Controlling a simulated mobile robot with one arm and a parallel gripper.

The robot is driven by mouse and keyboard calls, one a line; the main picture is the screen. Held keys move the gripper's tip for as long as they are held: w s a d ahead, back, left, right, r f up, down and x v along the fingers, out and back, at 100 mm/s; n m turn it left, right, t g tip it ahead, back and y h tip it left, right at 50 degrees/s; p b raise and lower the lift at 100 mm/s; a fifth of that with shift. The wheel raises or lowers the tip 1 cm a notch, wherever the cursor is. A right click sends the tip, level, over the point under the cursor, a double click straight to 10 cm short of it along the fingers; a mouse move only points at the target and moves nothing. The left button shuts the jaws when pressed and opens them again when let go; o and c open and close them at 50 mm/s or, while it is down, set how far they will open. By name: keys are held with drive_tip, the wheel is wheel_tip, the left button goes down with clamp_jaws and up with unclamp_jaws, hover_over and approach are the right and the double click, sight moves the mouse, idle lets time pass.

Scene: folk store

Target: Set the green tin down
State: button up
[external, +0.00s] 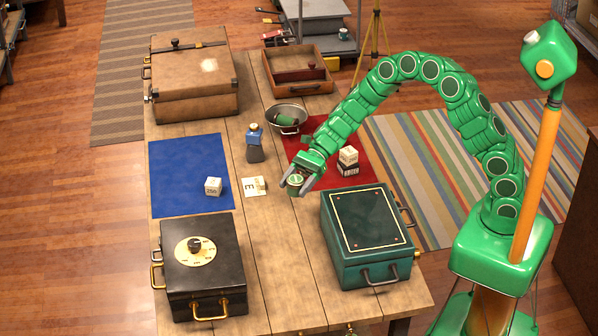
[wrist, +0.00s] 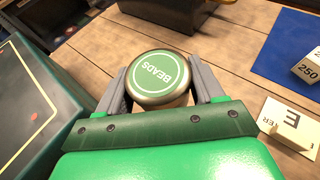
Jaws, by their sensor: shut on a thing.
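The green tin (wrist: 158,78) is round, with a green lid reading "BEADS" and a metallic rim. It sits between the two grey fingers of my gripper (wrist: 160,88) in the wrist view. In the external view my gripper (external: 303,183) is shut on the tin (external: 295,181) over the table's middle, just left of the red mat (external: 330,183). The tin is close to the wooden table (external: 255,225); I cannot tell whether its base touches it.
A green case (external: 367,235) is close on the right. A white card (external: 254,187) and a "250" block (external: 213,187) on the blue mat (external: 185,165) lie left. A bottle (external: 254,145), metal bowl (external: 287,118) and black case (external: 203,265) stand around. Bare planks lie between the cases.

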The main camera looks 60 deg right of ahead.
sight(296, 217)
drive_tip(key=shift+s+f+g, duration=0.1)
drive_tip(key=shift+f+g, duration=0.15)
drive_tip(key=shift+g, duration=0.15)
drive_tip(key=shift+f, duration=4.9)
drive_tip(key=shift+f, duration=0.1)
drive_tip(key=o, duration=1.1)
drive_tip(key=v, duration=0.5)
drive_tip(key=shift+r, duration=0.25)
wheel_tip(296, 217, up, 7)
